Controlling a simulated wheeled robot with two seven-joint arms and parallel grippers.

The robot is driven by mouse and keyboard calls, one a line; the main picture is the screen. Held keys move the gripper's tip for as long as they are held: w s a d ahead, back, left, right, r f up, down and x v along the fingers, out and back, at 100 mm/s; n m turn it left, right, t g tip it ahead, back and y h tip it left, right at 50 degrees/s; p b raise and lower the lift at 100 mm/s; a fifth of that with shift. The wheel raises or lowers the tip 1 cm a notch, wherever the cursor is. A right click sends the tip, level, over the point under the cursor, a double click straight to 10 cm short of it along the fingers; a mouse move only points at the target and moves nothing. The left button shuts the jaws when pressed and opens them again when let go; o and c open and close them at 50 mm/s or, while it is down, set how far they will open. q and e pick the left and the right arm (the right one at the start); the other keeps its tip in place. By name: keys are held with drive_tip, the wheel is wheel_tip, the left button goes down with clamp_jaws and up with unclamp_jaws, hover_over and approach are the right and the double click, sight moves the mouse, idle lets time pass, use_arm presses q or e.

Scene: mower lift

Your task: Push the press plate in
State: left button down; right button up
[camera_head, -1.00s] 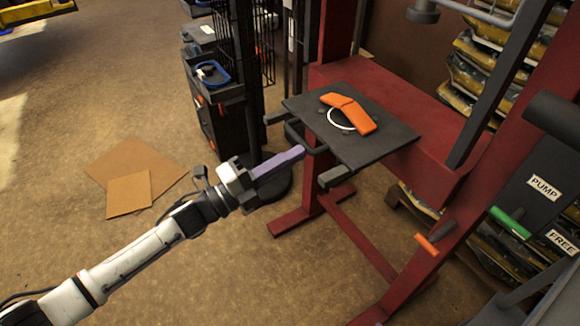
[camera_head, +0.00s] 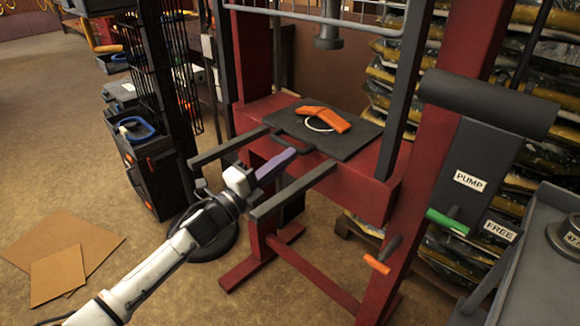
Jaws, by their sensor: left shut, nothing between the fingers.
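The press plate (camera_head: 350,143) is a dark flat square with a handle (camera_head: 301,148) on its near edge. It lies over the red press bed between the uprights, and two dark rails (camera_head: 290,192) stick out in front of it. An orange angled piece (camera_head: 325,118) and a white ring (camera_head: 318,127) are on the plate. My left gripper (camera_head: 292,154) comes in from the lower left. Its purple fingers are shut and empty, with the tips at the plate's handle; whether they touch cannot be told. My right gripper is not in view.
The press's red frame (camera_head: 440,150) stands around the plate, with a ram (camera_head: 328,38) above. Pump and free levers are at the right. A wire-sided rack (camera_head: 165,90) stands left of the press. Cardboard (camera_head: 60,260) lies on open floor at lower left.

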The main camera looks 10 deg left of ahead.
use_arm(q)
drive_tip(key=shift+w+d+r, duration=0.15)
drive_tip(key=shift+r, duration=0.15)
drive_tip(key=v, duration=1.4)
drive_tip(key=s+f+n+g+y+p, duration=0.1)
drive_tip(key=s+f+n+g+y, duration=0.6)
drive_tip(key=s+f+n, duration=1.6)
drive_tip(key=s+f+y, duration=0.2)
drive_tip(key=s+f, duration=0.1)
drive_tip(key=s, duration=0.2)
drive_tip(key=shift+d+g+y+p, duration=0.3)
drive_tip(key=shift+d+y+p, duration=0.1)
